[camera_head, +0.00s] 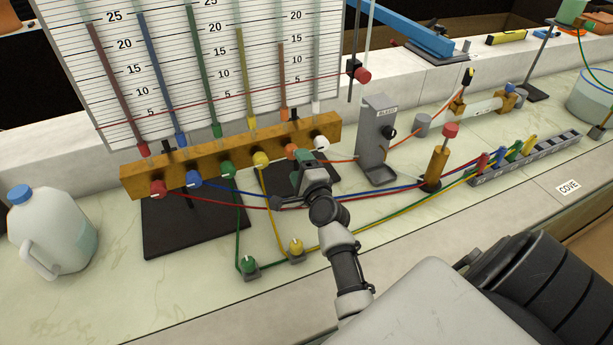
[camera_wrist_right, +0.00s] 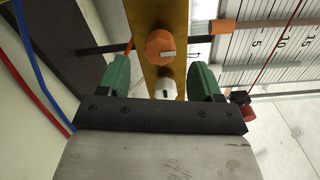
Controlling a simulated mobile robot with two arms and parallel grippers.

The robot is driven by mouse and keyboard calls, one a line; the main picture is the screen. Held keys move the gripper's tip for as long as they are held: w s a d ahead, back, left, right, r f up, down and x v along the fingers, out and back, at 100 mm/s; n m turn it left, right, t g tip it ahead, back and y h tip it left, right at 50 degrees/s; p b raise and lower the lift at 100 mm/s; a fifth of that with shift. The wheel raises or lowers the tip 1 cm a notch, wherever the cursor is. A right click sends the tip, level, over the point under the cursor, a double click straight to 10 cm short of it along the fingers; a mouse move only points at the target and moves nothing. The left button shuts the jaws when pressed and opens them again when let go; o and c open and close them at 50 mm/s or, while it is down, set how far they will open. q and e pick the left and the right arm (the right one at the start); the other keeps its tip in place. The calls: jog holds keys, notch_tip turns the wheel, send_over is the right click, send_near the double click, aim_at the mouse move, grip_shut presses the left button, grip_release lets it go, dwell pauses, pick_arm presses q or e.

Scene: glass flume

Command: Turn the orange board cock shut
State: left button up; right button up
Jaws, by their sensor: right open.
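The orange board cock (camera_head: 291,151) is a round knob on the brass bar (camera_head: 215,168) below the gauge tubes, partly hidden by my right gripper in the head view. In the right wrist view the orange cock (camera_wrist_right: 160,46) faces the camera, with a pale mark on its face. My right gripper (camera_head: 311,172) is open and empty in front of the bar. Its green fingers (camera_wrist_right: 161,78) are spread in the wrist view, with the orange cock appearing just above the gap and the white cock (camera_wrist_right: 167,88) within it. No contact shows. My left gripper is out of view.
Red (camera_head: 157,188), blue, green and yellow (camera_head: 261,159) cocks line the bar to the left; the white cock (camera_head: 321,143) is to the right. Hoses run across the bench below. A grey bracket (camera_head: 376,140) stands right, and a jug (camera_head: 50,230) stands left.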

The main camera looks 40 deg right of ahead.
jog(key=v, duration=0.4)
jog(key=shift+s, duration=0.4)
